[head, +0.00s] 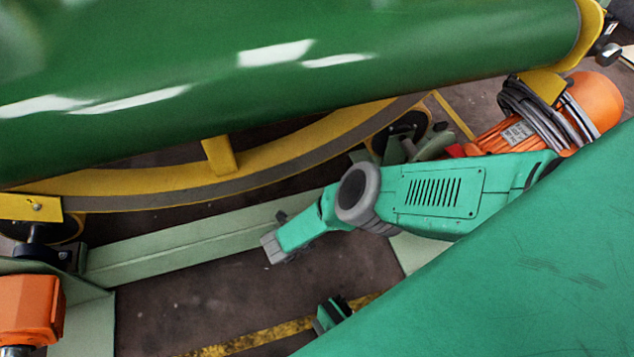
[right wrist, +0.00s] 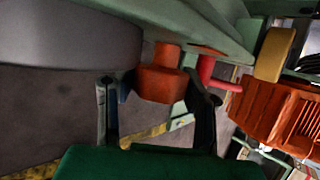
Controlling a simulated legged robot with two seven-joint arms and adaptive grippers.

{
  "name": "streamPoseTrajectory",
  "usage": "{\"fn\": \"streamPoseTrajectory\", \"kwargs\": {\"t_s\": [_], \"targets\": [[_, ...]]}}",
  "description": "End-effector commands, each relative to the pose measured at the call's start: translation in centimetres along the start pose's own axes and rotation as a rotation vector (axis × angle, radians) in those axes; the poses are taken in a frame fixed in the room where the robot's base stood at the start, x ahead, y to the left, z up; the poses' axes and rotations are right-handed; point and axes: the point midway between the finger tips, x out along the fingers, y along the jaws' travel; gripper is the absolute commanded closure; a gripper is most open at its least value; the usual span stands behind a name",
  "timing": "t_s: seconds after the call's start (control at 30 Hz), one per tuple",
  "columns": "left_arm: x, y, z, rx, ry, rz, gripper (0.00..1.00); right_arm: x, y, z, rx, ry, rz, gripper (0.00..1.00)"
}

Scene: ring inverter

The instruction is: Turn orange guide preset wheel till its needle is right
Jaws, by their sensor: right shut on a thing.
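The orange wheel (right wrist: 165,84) is a blocky, faceted knob on a short orange shaft, just left of centre in the right wrist view. My right gripper (right wrist: 152,85) has its two dark fingers on either side of this knob and is shut on it. A red pin-like part (right wrist: 214,78) stands just right of the right finger. In the head view my teal arm covers this area, and I cannot make out the knob or the right fingertips there. No needle or scale can be made out in either view. My left gripper is not in view.
A large green cylinder (head: 300,70) lies above a curved yellow ring (head: 240,173). An orange motor (head: 596,98) with looped grey cables stands at the right; its ribbed side shows in the right wrist view (right wrist: 275,115). A pale green beam (head: 190,240) crosses the dark floor.

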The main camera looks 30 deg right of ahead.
Motion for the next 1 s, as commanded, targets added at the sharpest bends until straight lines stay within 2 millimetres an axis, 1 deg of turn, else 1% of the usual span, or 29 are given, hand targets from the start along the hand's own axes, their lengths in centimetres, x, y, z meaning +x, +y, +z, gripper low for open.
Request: {"fn": "streamPoseTrajectory", "kwargs": {"t_s": [0.03,0.67,0.7,0.73,1.0], "targets": [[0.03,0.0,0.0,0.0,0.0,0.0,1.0,-0.17,0.32,0.12,-0.001,-0.004,0.01,0.92],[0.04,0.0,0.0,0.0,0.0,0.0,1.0,-0.29,0.44,0.24,-0.001,-0.006,0.013,0.92],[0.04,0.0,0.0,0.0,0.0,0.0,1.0,-0.3,0.44,0.25,-0.002,-0.007,0.013,0.6],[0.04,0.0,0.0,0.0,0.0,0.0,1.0,-0.31,0.44,0.25,-0.001,-0.007,0.013,0.53],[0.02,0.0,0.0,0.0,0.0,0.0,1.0,-0.17,0.23,0.14,0.0,-0.004,0.007,0.53]]}}
